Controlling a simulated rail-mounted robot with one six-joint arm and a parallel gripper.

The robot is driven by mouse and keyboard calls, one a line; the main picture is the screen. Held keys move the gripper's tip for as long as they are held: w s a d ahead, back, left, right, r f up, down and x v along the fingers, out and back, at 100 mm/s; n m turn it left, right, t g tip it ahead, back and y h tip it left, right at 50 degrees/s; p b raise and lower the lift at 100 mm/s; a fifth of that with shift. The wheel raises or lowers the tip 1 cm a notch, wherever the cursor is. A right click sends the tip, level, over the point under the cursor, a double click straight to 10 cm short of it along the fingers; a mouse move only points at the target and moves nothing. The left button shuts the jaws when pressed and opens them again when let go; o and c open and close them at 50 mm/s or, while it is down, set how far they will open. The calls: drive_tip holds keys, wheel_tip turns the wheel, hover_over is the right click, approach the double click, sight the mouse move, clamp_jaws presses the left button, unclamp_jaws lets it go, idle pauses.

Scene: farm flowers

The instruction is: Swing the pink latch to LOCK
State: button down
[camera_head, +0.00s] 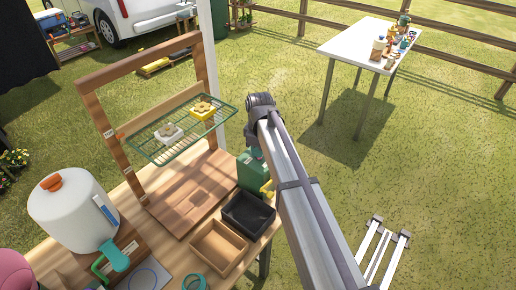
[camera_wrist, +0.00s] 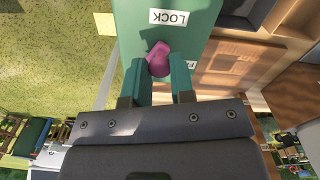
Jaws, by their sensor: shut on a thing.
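The pink latch (camera_wrist: 158,52) is on the face of a green box (camera_wrist: 135,22) in the wrist view. A white LOCK label (camera_wrist: 169,17), upside down in the picture, lies just above the latch. Another white label (camera_wrist: 191,64), partly covered, shows at the right beside a finger. My gripper (camera_wrist: 159,72) has one teal finger on each side of the latch and is shut on it. In the head view the green box (camera_head: 249,172) stands at the right of the wooden bench, under the end of my arm; fingers and latch are mostly hidden there.
A wooden frame with a green wire rack (camera_head: 160,153) stands left of the box. A black tray (camera_head: 248,232) and a wooden tray (camera_head: 218,264) lie in front. A white canister (camera_head: 72,215) stands at the left. A white table (camera_head: 350,45) stands farther off on grass.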

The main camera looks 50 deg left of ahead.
drive_tip(key=c, duration=1)
unclamp_jaws()
wheel_tip(320, 180, up, 11)
drive_tip(key=p, duration=1.1)
drive_tip(key=shift+f, duration=0.1)
